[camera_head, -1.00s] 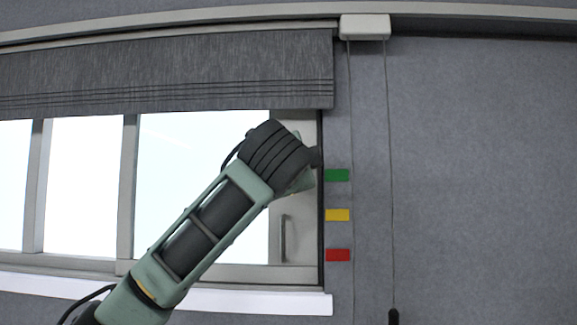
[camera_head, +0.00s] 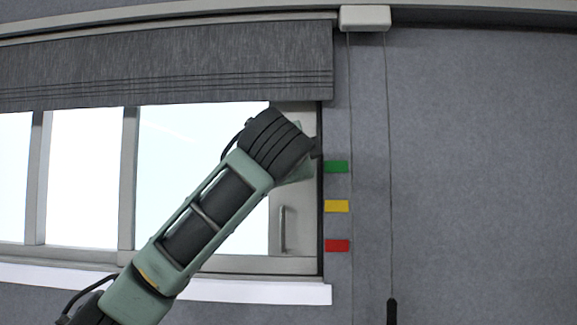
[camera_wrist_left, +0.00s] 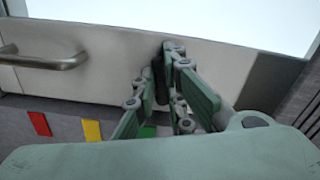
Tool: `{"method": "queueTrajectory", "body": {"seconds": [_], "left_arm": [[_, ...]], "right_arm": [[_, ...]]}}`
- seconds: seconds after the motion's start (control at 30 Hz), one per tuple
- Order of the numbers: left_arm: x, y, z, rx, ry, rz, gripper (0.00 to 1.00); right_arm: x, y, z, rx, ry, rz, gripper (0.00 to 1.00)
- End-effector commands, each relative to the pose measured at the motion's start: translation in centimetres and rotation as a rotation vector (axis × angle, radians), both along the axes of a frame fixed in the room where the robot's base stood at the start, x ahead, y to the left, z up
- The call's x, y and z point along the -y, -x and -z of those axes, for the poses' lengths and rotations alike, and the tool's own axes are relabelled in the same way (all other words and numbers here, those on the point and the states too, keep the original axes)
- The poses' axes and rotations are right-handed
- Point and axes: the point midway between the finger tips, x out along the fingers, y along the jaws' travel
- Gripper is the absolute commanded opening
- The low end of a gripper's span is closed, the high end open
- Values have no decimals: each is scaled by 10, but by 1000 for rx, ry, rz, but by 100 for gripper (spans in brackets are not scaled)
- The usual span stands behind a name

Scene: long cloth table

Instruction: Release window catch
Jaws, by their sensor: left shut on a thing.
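The sliding window (camera_head: 190,135) has a pale frame with a metal pull handle (camera_head: 282,230) low on its right stile. The handle also shows at the left of the left wrist view (camera_wrist_left: 45,60). My left gripper (camera_wrist_left: 168,65) is at the frame, above the green tag, with its fingers closed around a small dark part, which seems to be the catch (camera_wrist_left: 158,72). The fingers hide most of it, so its position cannot be told. In the head view my left forearm and wrist cover that spot. My right gripper is not in view.
A grey blind (camera_head: 165,65) hangs over the window top. Green (camera_head: 336,167), yellow (camera_head: 336,206) and red (camera_head: 337,246) tags are on the wall to the right. Thin cords (camera_head: 388,180) hang from a white box (camera_head: 365,18). A white sill (camera_head: 250,291) runs below.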

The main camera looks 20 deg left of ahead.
Motion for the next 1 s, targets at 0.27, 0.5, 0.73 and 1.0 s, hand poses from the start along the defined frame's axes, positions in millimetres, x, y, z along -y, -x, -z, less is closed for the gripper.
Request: {"method": "queueTrajectory", "body": {"seconds": [0.27,0.5,0.73,1.0], "left_arm": [[1,-1,0,-32,-97,2,0],[1,-1,1,-33,-98,2,13],[1,-1,0,-30,-97,1,30],[0,0,-2,-28,-95,1,30]], "right_arm": [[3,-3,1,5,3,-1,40],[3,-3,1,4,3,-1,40],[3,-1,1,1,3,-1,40],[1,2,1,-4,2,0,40]]}}
